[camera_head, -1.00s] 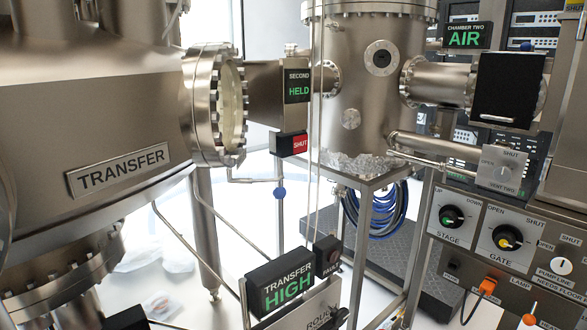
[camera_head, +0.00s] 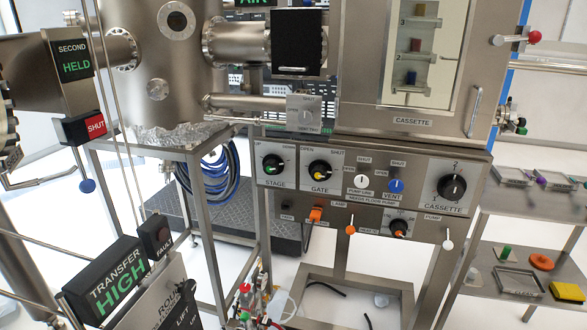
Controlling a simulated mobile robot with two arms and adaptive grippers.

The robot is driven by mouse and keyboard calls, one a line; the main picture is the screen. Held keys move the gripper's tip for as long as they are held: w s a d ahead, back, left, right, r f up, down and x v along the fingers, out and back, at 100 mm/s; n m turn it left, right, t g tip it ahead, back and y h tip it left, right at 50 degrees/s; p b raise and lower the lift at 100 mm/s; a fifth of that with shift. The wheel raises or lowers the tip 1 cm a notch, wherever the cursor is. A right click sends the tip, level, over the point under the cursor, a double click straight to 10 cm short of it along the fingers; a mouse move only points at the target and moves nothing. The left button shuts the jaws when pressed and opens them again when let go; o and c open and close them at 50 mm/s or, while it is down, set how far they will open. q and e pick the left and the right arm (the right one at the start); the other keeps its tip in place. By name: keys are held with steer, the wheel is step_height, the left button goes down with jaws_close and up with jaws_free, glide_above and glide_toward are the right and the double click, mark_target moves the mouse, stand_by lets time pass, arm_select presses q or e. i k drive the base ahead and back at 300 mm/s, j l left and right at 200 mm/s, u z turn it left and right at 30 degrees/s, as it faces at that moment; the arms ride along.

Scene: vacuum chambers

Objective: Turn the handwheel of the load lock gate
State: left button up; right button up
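I cannot make out a handwheel in this view. A steel pipe runs from the chamber to a black box (camera_head: 298,40) left of the cassette chamber (camera_head: 385,118). A small grey box marked SHUT (camera_head: 304,114) hangs below the black box. The cassette chamber has a window showing several shelves with coloured blocks. Neither of my grippers is in view.
The control panel (camera_head: 370,180) also carries STAGE (camera_head: 272,165) and CASSETTE (camera_head: 452,187) knobs. The TRANSFER HIGH display (camera_head: 113,283) stands at lower left. A side shelf (camera_head: 520,212) with small items is at right. A steel frame (camera_head: 190,165) holds the cylindrical chamber.

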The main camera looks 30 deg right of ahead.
mark_target(319, 170)
steer(key=k+z, duration=0.1)
steer(key=z, duration=0.6)
